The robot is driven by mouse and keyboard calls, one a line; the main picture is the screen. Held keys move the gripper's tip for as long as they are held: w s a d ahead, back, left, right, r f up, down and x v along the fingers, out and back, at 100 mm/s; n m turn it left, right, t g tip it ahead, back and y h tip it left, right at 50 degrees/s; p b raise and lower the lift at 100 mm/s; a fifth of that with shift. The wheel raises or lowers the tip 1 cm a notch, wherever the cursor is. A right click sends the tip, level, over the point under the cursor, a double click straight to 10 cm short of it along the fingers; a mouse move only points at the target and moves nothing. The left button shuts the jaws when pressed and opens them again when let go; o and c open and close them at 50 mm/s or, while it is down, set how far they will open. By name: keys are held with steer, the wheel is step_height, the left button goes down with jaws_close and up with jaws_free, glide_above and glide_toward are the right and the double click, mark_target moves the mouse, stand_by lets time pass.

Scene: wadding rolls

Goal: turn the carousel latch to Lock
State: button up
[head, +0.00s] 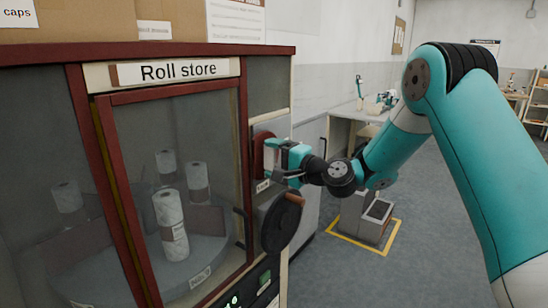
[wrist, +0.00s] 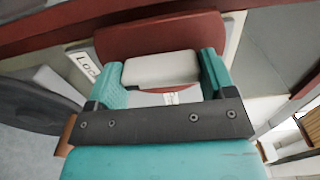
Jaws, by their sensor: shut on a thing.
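The Roll store cabinet (head: 190,53) stands at the left in the head view. Its carousel latch has a rounded dark red plate (wrist: 160,35) and a pale grip (wrist: 162,68); in the head view the red part (head: 259,152) shows just left of my gripper (head: 279,158). In the wrist view the teal fingers of my gripper (wrist: 162,75) are shut on the pale grip, one at each end. A label reading Lock (wrist: 84,65) lies left of the grip. Another small label (wrist: 174,97) is partly hidden below it. The latch's exact angle is hard to tell.
A dark handwheel (head: 281,222) with a brown knob is just below my gripper. A dark door handle (head: 241,226) is to its left. White rolls (head: 170,224) stand on the carousel behind glass. A grey step-like unit (head: 364,218) stands on the floor to the right.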

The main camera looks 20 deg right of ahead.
stand_by(0.4)
steer(key=o, duration=0.9)
steer(key=shift+d, duration=0.1)
steer(key=b+v, duration=0.7)
steer(key=v, duration=1)
steer(key=shift+s, duration=0.15)
